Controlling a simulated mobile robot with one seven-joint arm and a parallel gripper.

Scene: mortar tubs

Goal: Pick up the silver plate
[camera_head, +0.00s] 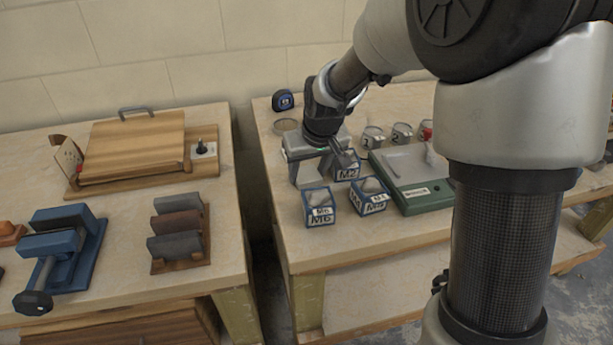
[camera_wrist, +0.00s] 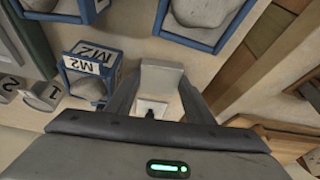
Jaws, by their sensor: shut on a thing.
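My gripper (camera_head: 318,170) is low over the right-hand bench, behind the blue tub marked M6. In the wrist view its two dark fingers (camera_wrist: 152,100) are closed around a small pale silver-grey plate (camera_wrist: 162,76). The plate's flat face shows between and just beyond the fingertips, with a paler patch below it. In the head view the plate (camera_head: 311,179) shows as a light grey piece under the gripper, partly hidden by it. I cannot tell whether it touches the bench.
Blue tubs M6 (camera_head: 319,207), M4 (camera_head: 369,196) and M2 (camera_head: 347,168) stand close by. A green scale (camera_head: 412,198) is to the right, with numbered cups (camera_head: 373,137) behind it. A tape measure (camera_head: 283,100) is at the back. A gap separates the benches.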

